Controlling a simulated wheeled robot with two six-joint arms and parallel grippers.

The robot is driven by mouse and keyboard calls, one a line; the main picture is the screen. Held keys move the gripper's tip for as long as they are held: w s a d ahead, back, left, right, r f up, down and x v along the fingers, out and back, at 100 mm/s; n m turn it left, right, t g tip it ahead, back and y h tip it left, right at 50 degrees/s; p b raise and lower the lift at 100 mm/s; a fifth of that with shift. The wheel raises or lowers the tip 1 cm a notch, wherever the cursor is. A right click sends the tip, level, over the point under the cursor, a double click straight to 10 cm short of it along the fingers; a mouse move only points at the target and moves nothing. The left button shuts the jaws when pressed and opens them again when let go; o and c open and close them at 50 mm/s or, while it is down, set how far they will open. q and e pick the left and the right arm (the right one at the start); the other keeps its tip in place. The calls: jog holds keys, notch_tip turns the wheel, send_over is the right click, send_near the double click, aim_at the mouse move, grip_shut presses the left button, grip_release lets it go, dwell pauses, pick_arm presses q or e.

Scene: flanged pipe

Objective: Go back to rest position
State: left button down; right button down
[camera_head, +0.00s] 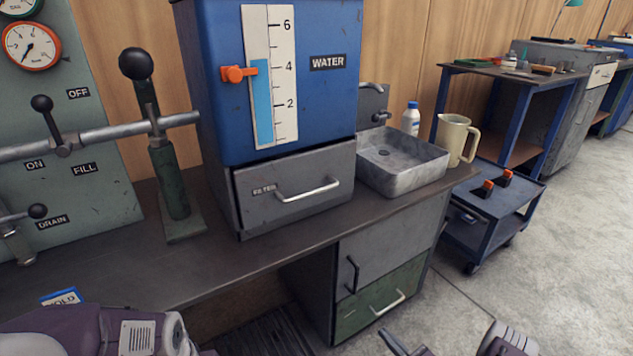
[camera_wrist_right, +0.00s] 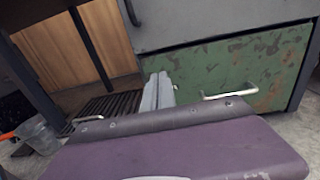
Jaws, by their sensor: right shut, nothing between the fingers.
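My right gripper (camera_head: 398,345) shows at the bottom edge of the head view, low in front of the green lower drawer (camera_head: 372,304). Most of it is cut off by the frame. In the right wrist view its two grey fingers (camera_wrist_right: 158,92) lie together, shut and empty, beside the green drawer front (camera_wrist_right: 240,72). Purple links of my left arm show at the bottom left of the head view, but the left gripper is out of frame.
The dark workbench (camera_head: 125,262) carries the blue water tank (camera_head: 215,75), a metal sink (camera_head: 405,172) and a beige jug (camera_head: 452,138). A lever pipe (camera_head: 95,135) runs at left. A blue trolley (camera_head: 490,220) stands at right. A bucket (camera_wrist_right: 40,137) shows in the wrist view. Open floor lies at lower right.

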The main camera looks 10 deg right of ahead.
jog(key=a+r+n+g+y+p, duration=0.2)
jog(key=a+r+n+g+y, duration=0.35)
jog(key=a+r+n, duration=0.2)
jog(key=s+a+r+n+g+h+p, duration=0.3)
jog(key=s+a+r+n+g, duration=0.5)
jog(key=s+n+g, duration=0.4)
jog(key=s+d+r+n+g+h+p, duration=0.2)
jog(key=s+d+r+n+h, duration=0.1)
jog(key=s+r+n+h, duration=0.15)
notch_tip(320, 180, up, 44)
jog(key=w+d+n+t+h+p, duration=0.2)
jog(key=n+t+h+p, duration=0.2)
jog(key=p, duration=3.5)
jog(key=n+h, duration=0.1)
jog(key=n, duration=0.1)
jog(key=shift+w+d+n, duration=0.15)
jog(key=shift+w+n, duration=0.1)
jog(key=shift+n, duration=0.15)
jog(key=shift+f+t, duration=0.2)
jog(key=shift+t, duration=0.05)
